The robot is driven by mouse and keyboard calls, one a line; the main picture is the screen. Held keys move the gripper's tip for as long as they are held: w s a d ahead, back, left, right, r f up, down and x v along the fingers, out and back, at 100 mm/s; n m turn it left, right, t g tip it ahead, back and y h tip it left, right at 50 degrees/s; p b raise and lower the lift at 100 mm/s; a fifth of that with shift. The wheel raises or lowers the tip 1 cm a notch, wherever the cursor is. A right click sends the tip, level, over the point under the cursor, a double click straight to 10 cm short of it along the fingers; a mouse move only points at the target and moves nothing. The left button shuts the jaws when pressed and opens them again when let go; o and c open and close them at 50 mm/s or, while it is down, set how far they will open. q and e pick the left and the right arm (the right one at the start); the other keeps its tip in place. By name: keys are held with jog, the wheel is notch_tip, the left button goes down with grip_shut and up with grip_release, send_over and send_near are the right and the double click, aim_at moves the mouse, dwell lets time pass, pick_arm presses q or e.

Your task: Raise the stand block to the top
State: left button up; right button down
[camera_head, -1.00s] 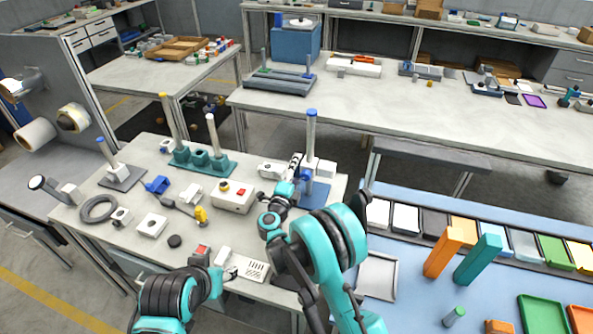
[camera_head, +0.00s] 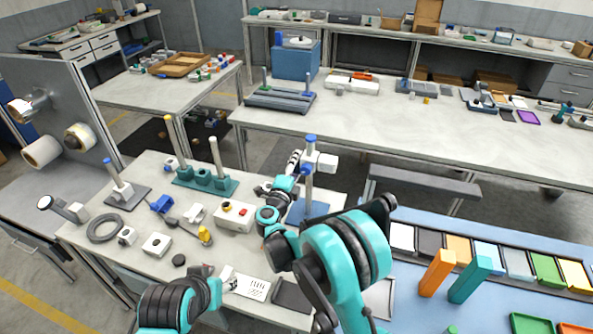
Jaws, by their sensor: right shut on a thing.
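The stand has an upright grey pole with a blue cap (camera_head: 310,139) on a blue base (camera_head: 309,213). Its white stand block (camera_head: 325,163) is around the pole, close below the cap, with bare pole beneath it. My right gripper (camera_head: 297,162) is at the left side of the block, shut on it; the contact itself is small and partly hidden. My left gripper (camera_head: 231,280) is low over the front of the bench, apart from the stand. Its fingers are too unclear to tell whether they are open.
A white box with a red button (camera_head: 235,216) stands left of the stand. Behind it is a teal base (camera_head: 206,184) with upright poles. A second stand (camera_head: 122,190), a dark ring (camera_head: 104,228) and small parts lie further left. My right arm covers the bench's front right.

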jog(key=shift+w+r, duration=0.1)
jog(key=shift+r, duration=0.15)
jog(key=c, duration=0.7)
grip_release()
jog(key=shift+s+a, duration=0.1)
jog(key=shift+s, duration=0.15)
jog(key=v, duration=1.1)
jog(key=shift+s, duration=0.25)
